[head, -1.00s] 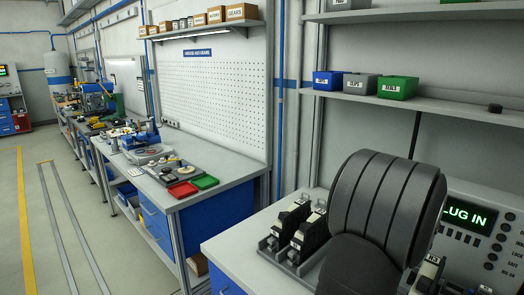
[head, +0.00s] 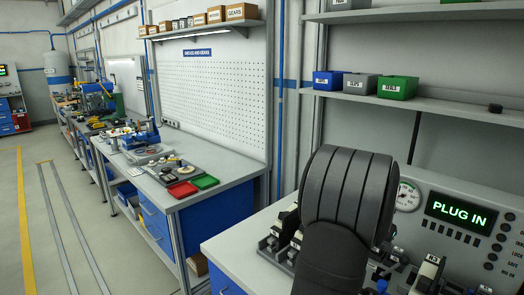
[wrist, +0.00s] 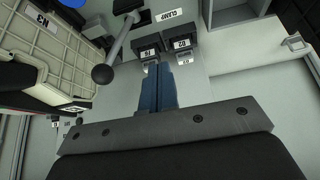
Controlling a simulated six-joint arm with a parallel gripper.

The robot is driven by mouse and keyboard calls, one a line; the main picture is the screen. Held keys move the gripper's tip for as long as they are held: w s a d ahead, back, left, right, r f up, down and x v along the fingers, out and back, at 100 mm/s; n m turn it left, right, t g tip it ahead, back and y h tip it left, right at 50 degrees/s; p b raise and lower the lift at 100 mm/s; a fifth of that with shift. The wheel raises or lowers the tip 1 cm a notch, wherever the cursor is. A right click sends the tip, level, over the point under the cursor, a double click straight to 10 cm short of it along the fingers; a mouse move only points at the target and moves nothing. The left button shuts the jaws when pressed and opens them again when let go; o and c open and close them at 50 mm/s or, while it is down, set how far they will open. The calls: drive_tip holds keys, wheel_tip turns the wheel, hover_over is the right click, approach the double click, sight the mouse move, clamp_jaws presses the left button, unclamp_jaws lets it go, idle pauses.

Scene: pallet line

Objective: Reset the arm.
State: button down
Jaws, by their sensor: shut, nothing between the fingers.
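My gripper (wrist: 160,68) shows in the wrist view as two blue-grey fingers, close together and empty. The fingertips are just below a pair of dark blocks with upside-down labels (wrist: 180,46); I cannot tell whether they touch. In the head view my dark ridged arm stands over the right bench, and the gripper is hidden.
The bench panel has a green "PLUG IN" display (head: 459,213) and a gauge (head: 407,196). Dark modules (head: 281,234) stand left of my arm. A ball-ended lever (wrist: 103,74) and a cream ribbed case (wrist: 50,50) are close left of the fingers. A shelf (head: 430,104) hangs above.

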drive_tip(key=w+a+f+n+g+h, duration=0.1)
drive_tip(key=w+a+f+g+h, duration=0.1)
drive_tip(key=w+a+g+h, duration=0.1)
drive_tip(key=shift+w+a+f, duration=0.4)
drive_tip(key=shift+w+a, duration=0.05)
idle(0.3)
